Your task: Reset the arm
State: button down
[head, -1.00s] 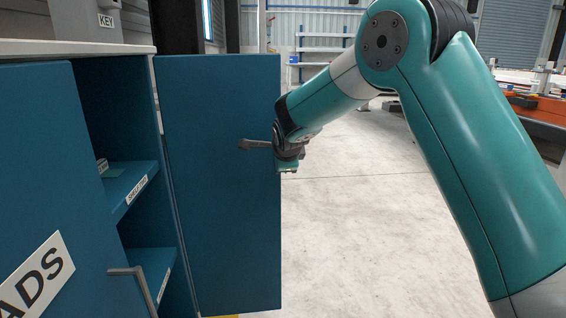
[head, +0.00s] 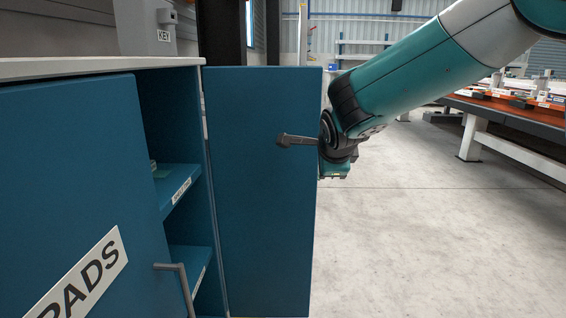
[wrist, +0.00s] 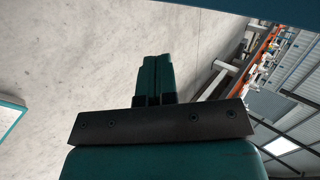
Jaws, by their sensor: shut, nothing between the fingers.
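My gripper shows in the head view (head: 336,172) at the end of my teal arm, beside the right edge of the open blue cabinet door (head: 258,220). In the wrist view its two teal fingers (wrist: 154,75) are together with nothing between them, and pale floor lies behind them. The door's grey handle (head: 297,140) overlaps my wrist in the picture; I cannot tell whether they touch. My arm runs from the door edge up to the top right.
The blue cabinet's other door (head: 90,180) bears a PADS label and a grey handle (head: 176,268). Shelves (head: 178,185) show between the doors. A workbench with an orange edge (head: 510,112) stands at the right. Bare floor (head: 420,240) lies between.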

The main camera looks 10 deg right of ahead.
jog(key=s+a+n+g+y+p, duration=0.1)
jog(key=s+a+n+g+y, duration=0.3)
jog(key=s+n, duration=1.15)
jog(key=s+a+n+g+y+p, duration=0.15)
jog(key=s+a+n+g, duration=0.35)
jog(key=s+n, duration=1.05)
jog(key=s+r+m+p, duration=0.3)
jog(key=r+p, duration=2.6)
jog(key=shift+a+r+y+p, duration=0.15)
jog(key=shift+r+y+p, duration=0.2)
jog(key=shift+y, duration=0.1)
